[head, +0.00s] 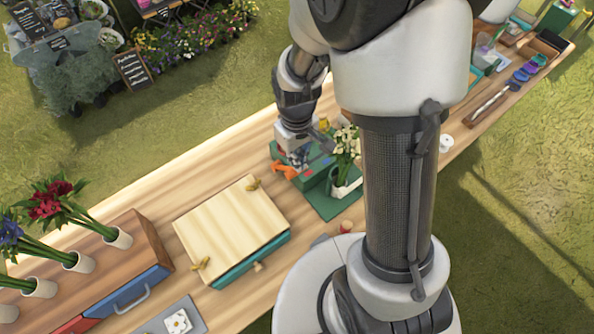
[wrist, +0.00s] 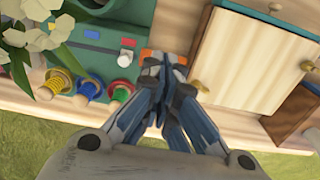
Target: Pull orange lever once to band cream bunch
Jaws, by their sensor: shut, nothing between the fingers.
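The orange lever (head: 284,170) sticks out from the left end of the green banding machine (head: 312,178). In the wrist view only a piece of the orange lever (wrist: 147,54) shows behind my fingertips; the rest is hidden. My gripper (head: 298,160) is shut and empty, pointing down right at the lever; I cannot tell whether the tips (wrist: 163,62) touch it. The cream bunch (head: 346,143) stands upright in a white holder at the machine's right side. In the wrist view the cream bunch (wrist: 38,38) fills the upper left.
Beside the machine lies a pale wooden box (head: 230,228) with brass catches. Several coloured spools (wrist: 120,93) line the machine's far side. Red flowers (head: 50,200) stand in a wooden rack (head: 120,255) at left. Bare tabletop separates the rack and box.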

